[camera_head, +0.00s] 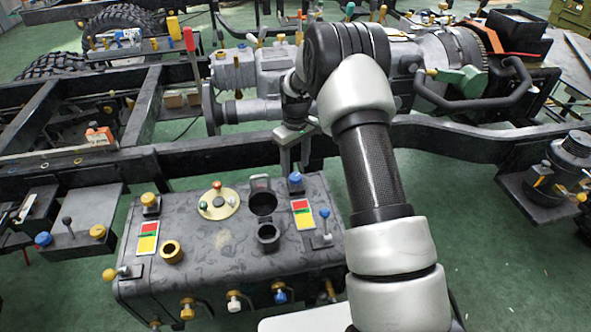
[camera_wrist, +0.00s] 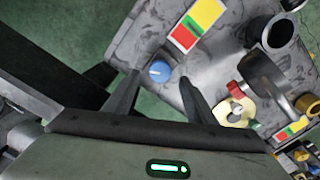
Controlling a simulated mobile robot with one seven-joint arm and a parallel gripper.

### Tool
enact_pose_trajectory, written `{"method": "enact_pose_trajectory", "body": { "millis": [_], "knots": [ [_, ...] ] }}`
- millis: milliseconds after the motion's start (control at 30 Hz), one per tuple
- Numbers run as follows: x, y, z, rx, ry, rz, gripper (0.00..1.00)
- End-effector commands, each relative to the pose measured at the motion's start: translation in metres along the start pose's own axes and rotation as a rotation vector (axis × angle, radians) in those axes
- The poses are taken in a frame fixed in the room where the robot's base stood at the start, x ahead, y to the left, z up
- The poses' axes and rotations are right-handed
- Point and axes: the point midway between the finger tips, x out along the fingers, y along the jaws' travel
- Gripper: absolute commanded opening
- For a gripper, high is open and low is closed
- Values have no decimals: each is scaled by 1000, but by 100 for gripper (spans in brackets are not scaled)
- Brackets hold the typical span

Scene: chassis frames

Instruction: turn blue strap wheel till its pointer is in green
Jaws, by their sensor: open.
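The blue wheel (camera_head: 295,178) is a small round knob at the far right corner of the dark tank-like box's top. In the wrist view the blue wheel (camera_wrist: 159,71) appears between my two fingers, with a pale mark on its face; I cannot tell which way its pointer aims. A red, yellow and green plate (camera_head: 302,214) lies close by on the box, and this plate (camera_wrist: 196,24) also shows in the wrist view. My gripper (camera_head: 293,160) points down at the wheel with fingers apart and empty. Contact with the wheel cannot be told.
The box top (camera_head: 220,240) also carries a blue-topped lever (camera_head: 325,213), a dark cup-like neck (camera_head: 263,200), a round cream plate with knobs (camera_head: 218,204) and a yellow ring (camera_head: 172,251). A black chassis rail (camera_head: 230,147) runs just behind the box.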

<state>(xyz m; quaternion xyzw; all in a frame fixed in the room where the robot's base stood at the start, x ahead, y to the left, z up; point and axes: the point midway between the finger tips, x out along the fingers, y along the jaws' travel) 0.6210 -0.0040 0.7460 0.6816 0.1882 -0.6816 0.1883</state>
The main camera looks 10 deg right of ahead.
Motion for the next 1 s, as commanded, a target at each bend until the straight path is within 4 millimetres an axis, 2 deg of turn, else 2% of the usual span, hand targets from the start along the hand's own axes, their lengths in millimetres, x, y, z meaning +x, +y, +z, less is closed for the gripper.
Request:
{"method": "enact_pose_trajectory", "body": {
  "millis": [33, 300, 500, 700, 1000],
  "knots": [
    [-17, 1, -1, 0, 4, 2, 51],
    [-84, 0, -1, 0, 4, 2, 51],
    [-118, 0, 0, 0, 2, 1, 51],
    [-134, 0, 0, 0, 1, 0, 51],
    [-135, 0, 0, 0, 0, 0, 51]
  ]
}}
